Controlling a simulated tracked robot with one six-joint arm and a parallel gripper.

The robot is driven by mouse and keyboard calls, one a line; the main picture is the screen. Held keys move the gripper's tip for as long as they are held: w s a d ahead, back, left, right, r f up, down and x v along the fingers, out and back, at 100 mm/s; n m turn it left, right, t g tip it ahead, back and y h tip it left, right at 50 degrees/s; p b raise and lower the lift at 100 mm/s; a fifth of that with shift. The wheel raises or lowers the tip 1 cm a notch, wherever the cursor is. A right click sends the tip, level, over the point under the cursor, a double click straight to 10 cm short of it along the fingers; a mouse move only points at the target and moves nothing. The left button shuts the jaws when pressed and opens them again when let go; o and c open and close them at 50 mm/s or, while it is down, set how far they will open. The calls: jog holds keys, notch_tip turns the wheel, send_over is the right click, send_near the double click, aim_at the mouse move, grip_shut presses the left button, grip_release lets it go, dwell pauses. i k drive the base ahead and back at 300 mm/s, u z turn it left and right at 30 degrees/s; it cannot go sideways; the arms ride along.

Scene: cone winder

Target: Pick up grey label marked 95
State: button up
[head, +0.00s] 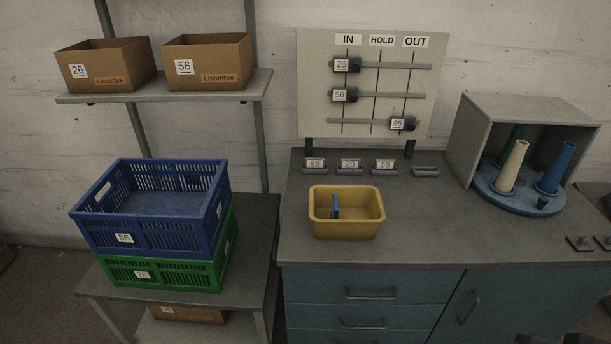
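A small grey label marked 95 (315,164) stands at the left end of a row on the back of the grey worktop, below the board. Beside it to the right stand a label marked 26 (349,164) and a label marked 56 (383,165). Another 95 shows on a dark slider (402,124) on the board's lowest rail, under OUT.
A yellow bin (346,233) with a blue item (336,206) stands in front of the labels. An empty grey holder (425,171) ends the row. A grey box (478,125) with cones on a blue disc (515,204) stands right. Stacked crates (150,236) stand left.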

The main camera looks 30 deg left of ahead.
aim_at(311, 162)
jog(key=k, duration=1.25)
jog(key=u, duration=0.9)
jog(key=i, duration=1.75)
jog(key=u, duration=0.05)
